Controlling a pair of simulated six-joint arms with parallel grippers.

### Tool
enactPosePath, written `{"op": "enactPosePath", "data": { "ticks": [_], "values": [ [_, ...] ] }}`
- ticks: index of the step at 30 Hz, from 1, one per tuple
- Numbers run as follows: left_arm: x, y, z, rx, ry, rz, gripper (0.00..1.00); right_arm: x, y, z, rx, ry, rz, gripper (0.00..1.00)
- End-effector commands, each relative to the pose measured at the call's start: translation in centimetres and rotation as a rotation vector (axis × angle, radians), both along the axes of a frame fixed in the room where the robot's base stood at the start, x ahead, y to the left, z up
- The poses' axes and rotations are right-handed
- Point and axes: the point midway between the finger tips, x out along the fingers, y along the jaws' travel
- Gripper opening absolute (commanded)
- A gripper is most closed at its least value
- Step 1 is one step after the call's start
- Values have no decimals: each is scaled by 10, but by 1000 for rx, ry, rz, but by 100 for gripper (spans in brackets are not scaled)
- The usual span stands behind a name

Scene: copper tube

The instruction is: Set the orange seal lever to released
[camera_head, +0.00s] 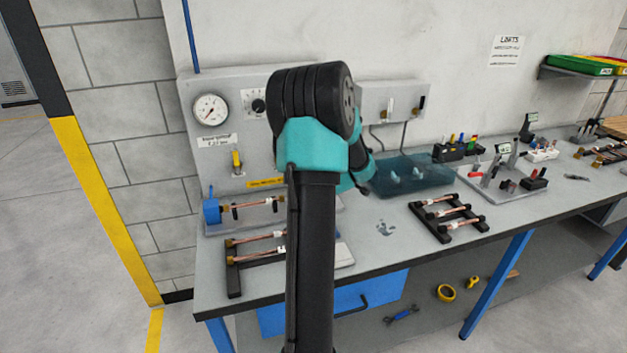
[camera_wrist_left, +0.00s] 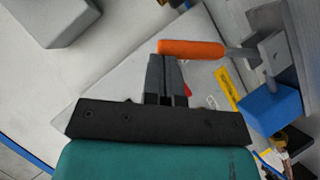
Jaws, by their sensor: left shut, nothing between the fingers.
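The orange seal lever (camera_wrist_left: 190,49) shows in the left wrist view as an orange grip on a metal rod. The rod runs right to a grey metal bracket (camera_wrist_left: 277,50). My left gripper (camera_wrist_left: 167,60) is shut and empty, with its fingertips close to the left part of the orange grip. I cannot tell whether they touch it. In the head view my arm fills the middle and hides the lever and the gripper. My right gripper is in neither view.
A blue block (camera_wrist_left: 272,107) stands beside the bracket. In the head view, a pressure gauge (camera_head: 210,109) and yellow-handled valve (camera_head: 236,161) are on the panel. A blue clamp (camera_head: 211,210) and copper tubes on a black rack (camera_head: 234,282) lie left of my arm; another tube rack (camera_head: 447,218) is right.

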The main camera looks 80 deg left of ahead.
Motion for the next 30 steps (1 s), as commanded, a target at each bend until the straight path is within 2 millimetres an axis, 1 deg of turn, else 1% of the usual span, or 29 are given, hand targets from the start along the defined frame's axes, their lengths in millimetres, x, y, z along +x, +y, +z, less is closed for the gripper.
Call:
{"op": "enactPosePath", "data": {
  "ticks": [20,25,30],
  "values": [
    [-3,1,1,0,-1,4,0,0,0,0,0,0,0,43],
    [-8,-4,12,2,-2,1,0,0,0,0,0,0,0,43],
    [-18,-12,33,5,-2,-8,0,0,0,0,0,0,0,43]
  ]
}}
